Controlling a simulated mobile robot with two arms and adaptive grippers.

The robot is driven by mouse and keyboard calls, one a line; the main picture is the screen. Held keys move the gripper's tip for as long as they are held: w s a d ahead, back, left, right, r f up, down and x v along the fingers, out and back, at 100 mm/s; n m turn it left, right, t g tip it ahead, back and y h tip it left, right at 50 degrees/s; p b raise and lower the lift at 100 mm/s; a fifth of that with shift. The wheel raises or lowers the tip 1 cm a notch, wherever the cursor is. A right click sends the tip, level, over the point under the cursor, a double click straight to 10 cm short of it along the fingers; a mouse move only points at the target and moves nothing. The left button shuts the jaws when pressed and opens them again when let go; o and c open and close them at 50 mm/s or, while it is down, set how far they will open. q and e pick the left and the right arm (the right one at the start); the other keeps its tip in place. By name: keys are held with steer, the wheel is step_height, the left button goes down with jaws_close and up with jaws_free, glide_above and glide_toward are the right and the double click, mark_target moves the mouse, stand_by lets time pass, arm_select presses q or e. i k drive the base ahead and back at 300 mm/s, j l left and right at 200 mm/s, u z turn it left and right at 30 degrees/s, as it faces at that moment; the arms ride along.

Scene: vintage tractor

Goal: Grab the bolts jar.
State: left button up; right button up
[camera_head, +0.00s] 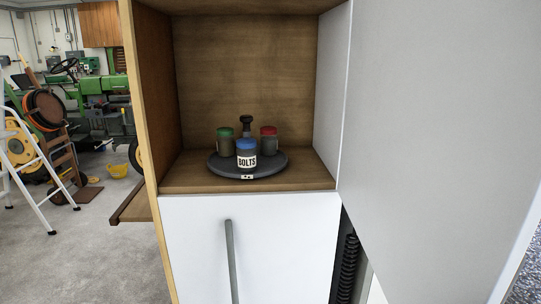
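The bolts jar (246,154) has a blue lid and a white label reading "BOLTS". It stands upright at the front of a dark round tray (270,166) on the wooden cabinet shelf. A green-lidded jar (224,141) stands behind it to the left. A red-lidded jar (268,140) stands behind it to the right. A dark object with a knob-like top (247,123) rises behind the bolts jar, its lower part hidden. Neither of my grippers is in view.
The shelf niche is open at the front, with a wooden left side (150,100) and a white right side. A large white panel (430,130) fills the right. Below is a white door (270,245) with a grey bar handle (231,262). A white ladder (25,160) stands left.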

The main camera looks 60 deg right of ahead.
mark_target(246, 147)
steer(key=z, duration=1.7)
steer(key=i+j+z, duration=0.1)
steer(key=z, duration=0.35)
steer(key=i+j+z, duration=0.1)
steer(key=j+z, duration=0.4)
steer(key=z, duration=0.35)
steer(key=j+z, duration=0.4)
steer(key=i+l, duration=0.05)
steer(key=l, duration=0.05)
